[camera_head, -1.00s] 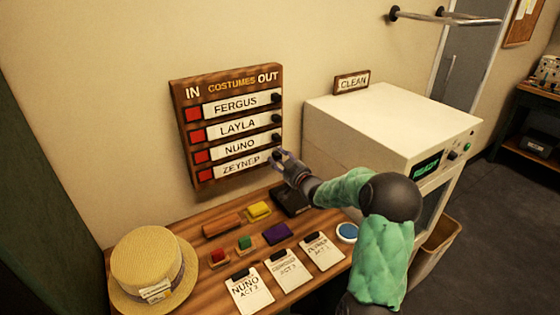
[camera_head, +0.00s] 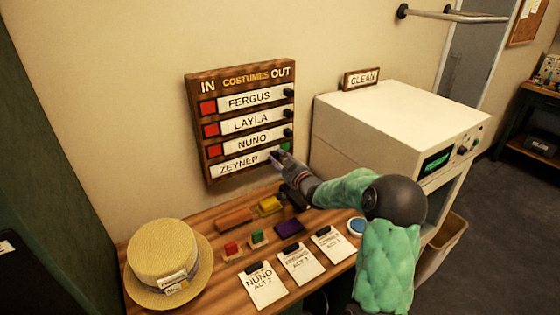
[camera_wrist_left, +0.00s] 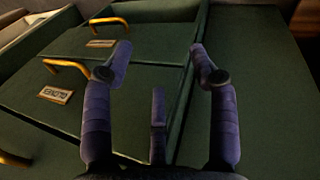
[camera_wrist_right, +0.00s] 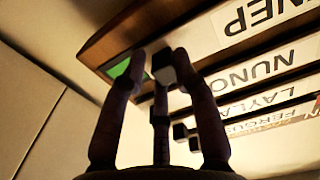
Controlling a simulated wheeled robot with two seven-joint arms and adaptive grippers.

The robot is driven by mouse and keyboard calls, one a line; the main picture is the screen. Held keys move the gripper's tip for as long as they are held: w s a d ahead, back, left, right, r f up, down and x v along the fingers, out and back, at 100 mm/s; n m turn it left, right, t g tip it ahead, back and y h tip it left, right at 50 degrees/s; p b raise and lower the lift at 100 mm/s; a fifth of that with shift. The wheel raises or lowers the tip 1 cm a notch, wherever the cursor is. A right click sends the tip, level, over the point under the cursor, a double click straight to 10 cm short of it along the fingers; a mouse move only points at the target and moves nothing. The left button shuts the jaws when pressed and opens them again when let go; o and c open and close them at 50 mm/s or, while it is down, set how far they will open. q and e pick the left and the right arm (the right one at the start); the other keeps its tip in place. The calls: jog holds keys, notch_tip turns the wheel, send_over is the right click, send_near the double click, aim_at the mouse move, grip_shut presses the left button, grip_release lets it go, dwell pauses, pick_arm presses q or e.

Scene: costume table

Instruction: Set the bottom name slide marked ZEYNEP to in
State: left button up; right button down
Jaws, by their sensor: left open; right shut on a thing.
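The name board (camera_head: 240,75) hangs on the wall, with IN at its top left and OUT at its top right. The bottom slide marked ZEYNEP (camera_head: 238,164) sits further left than the slides above. It covers its row's left end, and a green patch (camera_head: 285,147) shows at its right. My right gripper (camera_head: 279,158) is shut on the slide's dark knob, which also shows in the right wrist view (camera_wrist_right: 163,67) beside the green patch (camera_wrist_right: 118,68). My left gripper (camera_wrist_left: 159,55) is open and empty in front of green drawers, outside the head view.
The FERGUS (camera_head: 250,101), LAYLA (camera_head: 250,123) and NUNO (camera_head: 250,143) slides show red squares at their left. A straw hat (camera_head: 163,250), clipboards and coloured blocks lie on the table below. A white machine (camera_head: 385,120) stands right of the board.

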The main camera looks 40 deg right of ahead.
jog(key=c, duration=1.1)
grip_release()
jog(key=shift+w+a+f, duration=0.1)
jog(key=shift+a+f, duration=0.15)
jog(key=shift+a, duration=0.25)
jog(key=shift+r, duration=0.1)
jog(key=shift+r, duration=0.2)
jog(key=shift+s, duration=0.4)
jog(key=s, duration=0.3)
jog(key=s+a, duration=0.1)
jog(key=s, duration=0.7)
jog(key=shift+a, duration=0.4)
